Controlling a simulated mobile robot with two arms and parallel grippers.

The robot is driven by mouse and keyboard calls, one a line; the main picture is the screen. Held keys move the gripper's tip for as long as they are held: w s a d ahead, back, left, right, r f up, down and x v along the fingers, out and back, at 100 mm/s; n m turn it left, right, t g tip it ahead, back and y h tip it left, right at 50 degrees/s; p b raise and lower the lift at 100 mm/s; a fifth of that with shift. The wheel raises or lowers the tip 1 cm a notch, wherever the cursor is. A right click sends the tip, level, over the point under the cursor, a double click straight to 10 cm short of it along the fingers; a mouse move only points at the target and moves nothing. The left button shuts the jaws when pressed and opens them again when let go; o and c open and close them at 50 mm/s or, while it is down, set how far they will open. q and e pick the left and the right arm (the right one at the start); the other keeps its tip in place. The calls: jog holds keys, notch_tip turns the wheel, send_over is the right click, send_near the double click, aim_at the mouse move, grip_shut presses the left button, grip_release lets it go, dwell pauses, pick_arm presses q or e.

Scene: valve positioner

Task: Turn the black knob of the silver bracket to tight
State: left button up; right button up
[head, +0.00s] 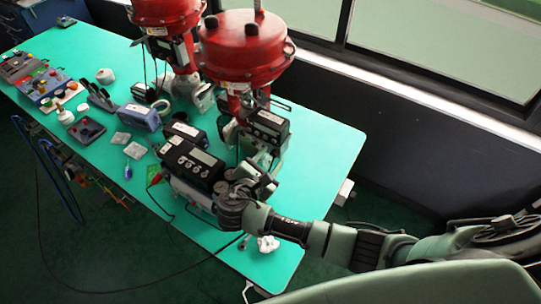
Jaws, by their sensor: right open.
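My right gripper (228,203) reaches in from the lower right and is open, close to the front right of a black positioner box (193,160) with a grey display. A silver housing (190,189) shows below that box, beside the gripper. Silver metal parts also show at the foot of the front red-topped valve. I cannot tell which silver part is the bracket. The black knob is too small to make out or is hidden behind my gripper, and I cannot tell whether the gripper touches it. My left gripper is out of view.
Two valves with red domes (243,47) stand on the green table (325,155). A crumpled white item (268,244) lies near the front edge. Control boxes (45,84) fill the far left end. The table's right end is clear. A dark wall with windows runs behind.

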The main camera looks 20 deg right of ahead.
jog(key=shift+w+d+f, duration=0.1)
jog(key=shift+w+d, duration=0.1)
jog(key=shift+s, duration=0.1)
jog(key=shift+a, duration=0.1)
grip_shut()
jog(key=shift+s+f+m, duration=0.15)
jog(key=shift+m, duration=0.25)
jog(key=shift+f+m+t+y+b, duration=0.15)
jog(key=shift+m+t+y+b, duration=0.15)
jog(key=shift+m+t+b, duration=0.4)
jog(key=shift+m+b, duration=0.3)
jog(key=shift+m, duration=0.2)
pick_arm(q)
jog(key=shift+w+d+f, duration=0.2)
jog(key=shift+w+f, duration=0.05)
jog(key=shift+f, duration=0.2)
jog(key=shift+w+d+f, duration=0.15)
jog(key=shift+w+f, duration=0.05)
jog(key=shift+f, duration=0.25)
pick_arm(e)
jog(key=shift+r, duration=0.2)
grip_release()
